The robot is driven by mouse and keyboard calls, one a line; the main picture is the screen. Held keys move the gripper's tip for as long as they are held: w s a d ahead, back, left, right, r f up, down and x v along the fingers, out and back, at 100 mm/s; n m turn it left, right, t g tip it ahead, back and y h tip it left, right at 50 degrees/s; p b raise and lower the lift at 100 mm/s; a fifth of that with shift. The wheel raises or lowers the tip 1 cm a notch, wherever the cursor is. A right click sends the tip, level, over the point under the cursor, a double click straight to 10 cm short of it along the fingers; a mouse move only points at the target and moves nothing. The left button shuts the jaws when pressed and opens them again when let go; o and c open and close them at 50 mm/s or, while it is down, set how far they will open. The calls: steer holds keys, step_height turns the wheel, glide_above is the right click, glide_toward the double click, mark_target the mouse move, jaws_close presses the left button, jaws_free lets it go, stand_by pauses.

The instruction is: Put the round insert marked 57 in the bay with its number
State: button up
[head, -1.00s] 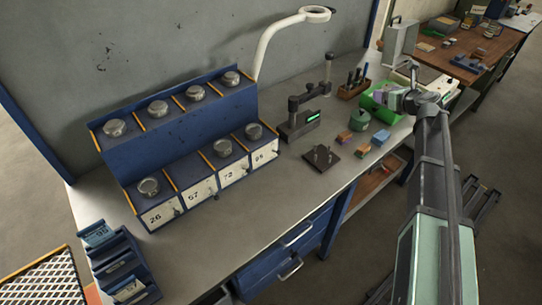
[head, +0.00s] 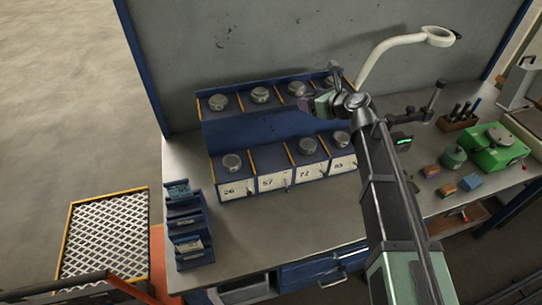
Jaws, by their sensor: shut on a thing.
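My gripper (head: 316,104) is in front of the upper row of the blue rack (head: 228,131), right of its middle. It is shut on a small piece that I take for the round insert (head: 307,106); its number cannot be read and the jaws hide most of it. The lower row has white labels 26, 57, 72 and one at the right that is hard to read. The bay marked 57 (head: 268,160) shows no round insert on it.
Several round metal pieces (head: 260,95) sit in the upper row. A white lamp arm (head: 390,45) rises behind my arm. A blue bin stack (head: 187,222) stands at the bench's left. The bench (head: 270,225) before the rack is clear. A green machine (head: 490,150) is at the right.

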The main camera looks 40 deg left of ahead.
steer(key=n+g, duration=0.2)
glide_above(270, 158)
step_height(270, 158, down, 20)
steer(key=b, duration=2)
steer(key=shift+w+a+r, duration=0.1)
steer(key=shift+w, duration=0.05)
steer(key=shift+r, duration=0.3)
steer(key=shift+f, duration=0.15)
steer(key=o, duration=0.9)
steer(key=shift+f, duration=0.1)
steer(key=o, duration=0.5)
